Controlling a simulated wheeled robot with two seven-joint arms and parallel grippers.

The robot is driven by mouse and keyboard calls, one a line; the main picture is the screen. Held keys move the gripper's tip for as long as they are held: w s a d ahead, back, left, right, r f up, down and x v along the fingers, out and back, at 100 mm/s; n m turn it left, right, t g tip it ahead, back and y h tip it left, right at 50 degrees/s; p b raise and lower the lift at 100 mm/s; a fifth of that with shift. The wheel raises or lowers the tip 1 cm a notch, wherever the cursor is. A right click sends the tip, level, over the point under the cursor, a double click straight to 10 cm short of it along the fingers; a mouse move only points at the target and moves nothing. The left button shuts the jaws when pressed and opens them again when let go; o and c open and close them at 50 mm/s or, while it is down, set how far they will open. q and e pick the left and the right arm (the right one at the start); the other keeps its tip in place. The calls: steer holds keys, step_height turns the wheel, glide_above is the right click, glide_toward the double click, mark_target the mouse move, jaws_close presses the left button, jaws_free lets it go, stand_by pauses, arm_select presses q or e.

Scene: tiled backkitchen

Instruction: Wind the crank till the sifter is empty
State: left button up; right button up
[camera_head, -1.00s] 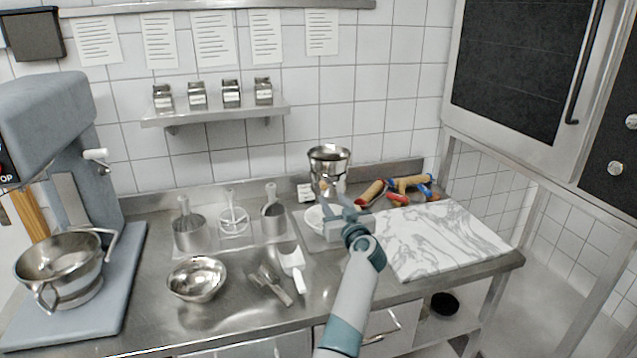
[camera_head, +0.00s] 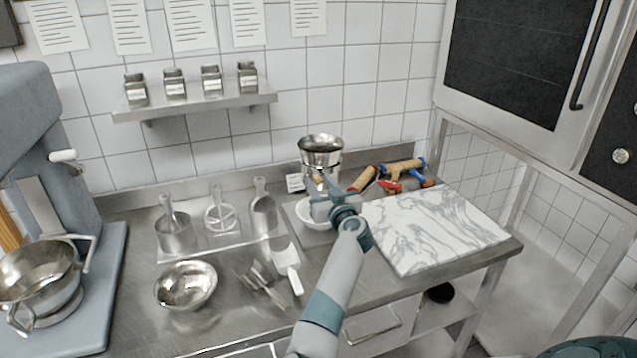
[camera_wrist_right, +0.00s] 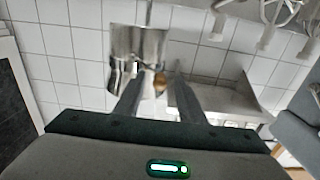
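The metal sifter (camera_head: 320,152) stands at the back of the counter, over a white bowl (camera_head: 308,216). It also fills the upper left of the right wrist view (camera_wrist_right: 140,45). Its crank knob (camera_wrist_right: 160,83) looks brown and lies between the fingertips of my right gripper (camera_wrist_right: 158,90). The right gripper (camera_head: 320,184) is in front of the sifter in the head view. Its fingers are apart, with a gap visible around the knob. The sifter's contents are hidden. My left gripper is in neither view.
Rolling pins (camera_head: 400,168) lie right of the sifter. A marble board (camera_head: 435,228) covers the right counter. A wall shelf (camera_head: 195,103) holds several tins.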

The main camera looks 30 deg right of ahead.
jaws_close()
steer(key=shift+d, duration=0.1)
